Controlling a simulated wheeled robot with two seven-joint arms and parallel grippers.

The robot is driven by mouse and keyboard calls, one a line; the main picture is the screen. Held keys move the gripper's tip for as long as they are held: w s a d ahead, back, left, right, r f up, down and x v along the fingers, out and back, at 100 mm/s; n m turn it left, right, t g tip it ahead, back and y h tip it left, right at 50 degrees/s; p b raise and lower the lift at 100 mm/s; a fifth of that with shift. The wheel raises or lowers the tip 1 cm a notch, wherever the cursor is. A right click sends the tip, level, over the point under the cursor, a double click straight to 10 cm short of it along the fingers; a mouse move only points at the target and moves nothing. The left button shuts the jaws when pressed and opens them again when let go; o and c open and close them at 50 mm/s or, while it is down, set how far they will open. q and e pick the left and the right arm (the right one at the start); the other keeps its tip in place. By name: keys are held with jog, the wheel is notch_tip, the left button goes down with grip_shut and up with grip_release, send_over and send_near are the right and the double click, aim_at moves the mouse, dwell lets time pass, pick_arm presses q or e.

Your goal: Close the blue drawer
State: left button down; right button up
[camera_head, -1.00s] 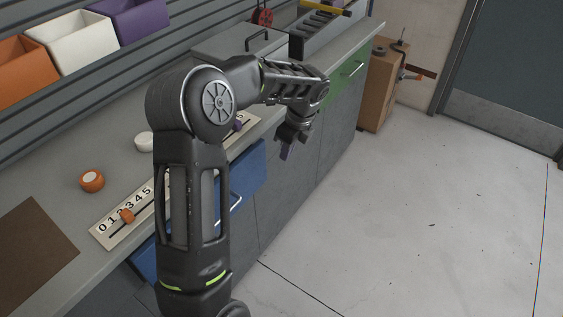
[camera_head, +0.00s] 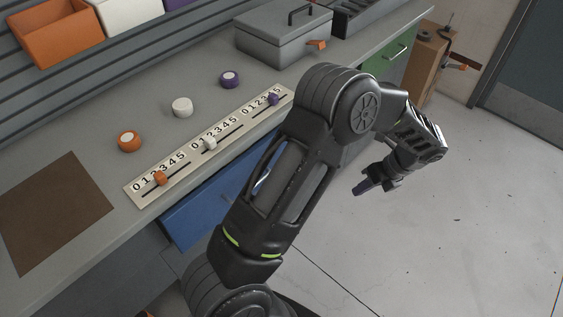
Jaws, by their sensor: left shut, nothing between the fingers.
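The blue drawer (camera_head: 205,208) is under the front edge of the grey counter, left of my arm. My right gripper is not in view.
On the counter (camera_head: 85,130) are a slider strip (camera_head: 190,158), orange (camera_head: 129,141), white (camera_head: 182,107) and purple (camera_head: 229,80) knobs, and a grey lidded box (camera_head: 275,45). Floor at right is clear.

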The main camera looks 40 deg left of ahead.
pick_arm(q)
jog(key=s+f+m+y, duration=0.1)
jog(key=s+f+y, duration=0.6)
jog(key=s, duration=0.2)
jog(key=s+a+r+n+t+y+p, duration=0.1)
jog(key=a+r+n+y, duration=0.5)
jog(key=a, duration=0.1)
jog(key=shift+a+t, duration=0.3)
jog(key=shift+s, duration=0.15)
jog(key=a+p, duration=0.4)
jog(key=a, duration=1)
jog(key=shift+s, duration=0.15)
jog(key=shift+f, duration=0.1)
